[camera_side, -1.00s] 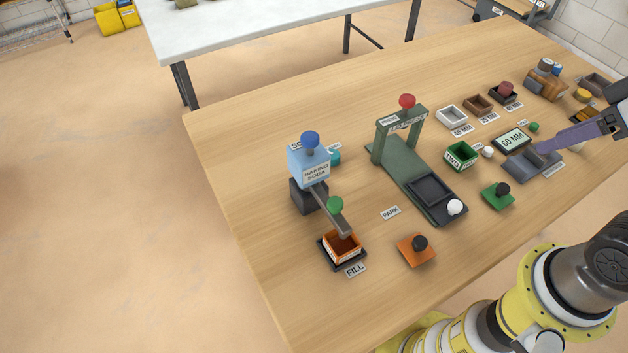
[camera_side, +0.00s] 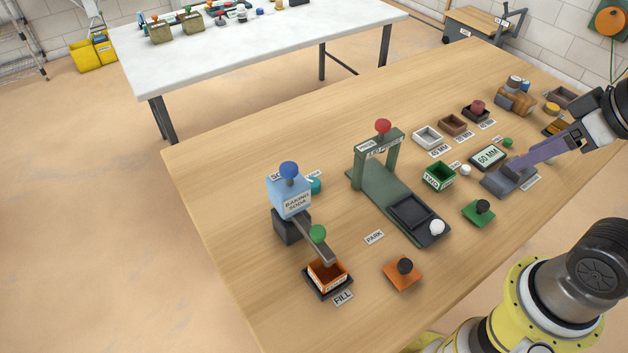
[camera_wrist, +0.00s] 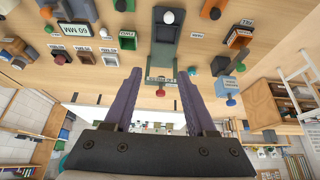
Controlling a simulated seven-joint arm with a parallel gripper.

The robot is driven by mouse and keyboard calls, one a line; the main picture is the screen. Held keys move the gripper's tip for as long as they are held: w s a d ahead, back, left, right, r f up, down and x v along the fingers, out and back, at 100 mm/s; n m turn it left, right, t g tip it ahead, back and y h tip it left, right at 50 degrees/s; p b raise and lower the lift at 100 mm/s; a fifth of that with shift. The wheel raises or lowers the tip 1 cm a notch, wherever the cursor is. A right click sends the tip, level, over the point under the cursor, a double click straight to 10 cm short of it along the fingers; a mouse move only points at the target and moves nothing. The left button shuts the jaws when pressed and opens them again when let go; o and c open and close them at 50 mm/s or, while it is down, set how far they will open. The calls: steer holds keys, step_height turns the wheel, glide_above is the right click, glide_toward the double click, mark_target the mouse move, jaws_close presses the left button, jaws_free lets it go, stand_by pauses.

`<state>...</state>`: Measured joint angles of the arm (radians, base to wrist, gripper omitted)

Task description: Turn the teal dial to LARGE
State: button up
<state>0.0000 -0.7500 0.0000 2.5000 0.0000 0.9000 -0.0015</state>
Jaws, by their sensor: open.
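The small teal dial (camera_side: 314,186) sits on the right side of the light-blue baking soda box (camera_side: 288,197) in the side view. It is partly behind the box, and its pointer and size marks cannot be read. In the wrist view, the teal dial (camera_wrist: 192,71) is a tiny spot near the right fingertip in the picture, and the blue box (camera_wrist: 227,86) is right of it. My gripper (camera_wrist: 158,74) has two purple fingers spread apart with nothing between them. In the side view, my gripper (camera_side: 515,164) is at the right, apart from the dial.
A green press frame with a red knob (camera_side: 382,126) stands between the box and my gripper. A green knob (camera_side: 318,233) tops the box's arm, above an orange tray (camera_side: 328,274). A 60 MM display (camera_side: 488,157) is near my gripper.

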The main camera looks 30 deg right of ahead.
steer(key=shift+o, duration=1.1)
steer(key=w+r+n, duration=0.6)
steer(key=w+r, duration=0.2)
steer(key=n+g, duration=0.6)
steer(key=n, duration=0.3)
glide_above(315, 182)
step_height(315, 182, down, 23)
step_height(315, 182, down, 13)
steer(key=shift+w+r, duration=0.1)
